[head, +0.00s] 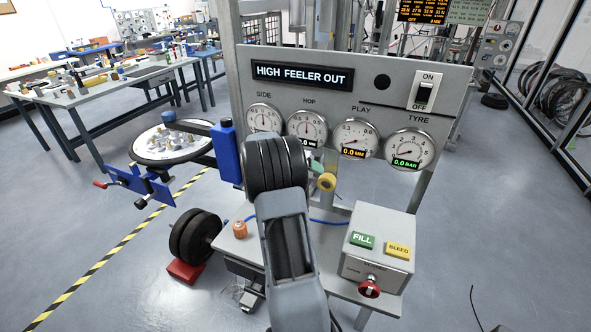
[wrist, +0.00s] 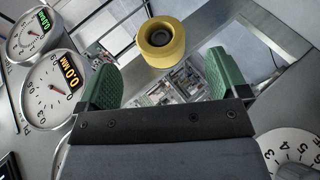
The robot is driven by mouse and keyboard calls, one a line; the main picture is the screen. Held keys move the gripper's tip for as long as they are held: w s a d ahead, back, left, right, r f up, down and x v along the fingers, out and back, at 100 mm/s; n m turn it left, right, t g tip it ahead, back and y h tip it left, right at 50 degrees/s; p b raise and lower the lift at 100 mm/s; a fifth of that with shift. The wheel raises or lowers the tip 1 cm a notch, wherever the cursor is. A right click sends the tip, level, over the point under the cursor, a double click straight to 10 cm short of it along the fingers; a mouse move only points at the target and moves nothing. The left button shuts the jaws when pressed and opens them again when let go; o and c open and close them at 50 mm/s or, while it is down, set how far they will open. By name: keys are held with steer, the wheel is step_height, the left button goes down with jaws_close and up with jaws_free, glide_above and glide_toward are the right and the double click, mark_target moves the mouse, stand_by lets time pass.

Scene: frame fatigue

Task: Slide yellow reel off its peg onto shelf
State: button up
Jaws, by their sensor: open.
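The yellow reel (head: 326,182) sits just below the gauge panel, to the right of my arm. In the wrist view the yellow reel (wrist: 161,42) shows its round end with a dark centre, beyond and between my fingertips. My gripper (wrist: 160,78) is open, with green pads spread wider than the reel and nothing between them. In the head view my arm hides most of the gripper (head: 312,163). The reel's peg cannot be made out. A grey shelf (head: 325,238) lies below the panel, partly hidden by my arm.
The panel (head: 330,88) carries several gauges (head: 307,126) close to my gripper. A control box (head: 378,240) with a red knob (head: 369,288) stands on the right of the shelf. An orange object (head: 240,229) stands at its left. A wheel on a stand (head: 175,145) is further left.

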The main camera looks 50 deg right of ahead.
mark_target(326, 185)
steer(key=shift+p+x, duration=0.55)
steer(key=shift+x, duration=2.65)
steer(key=c, duration=1.1)
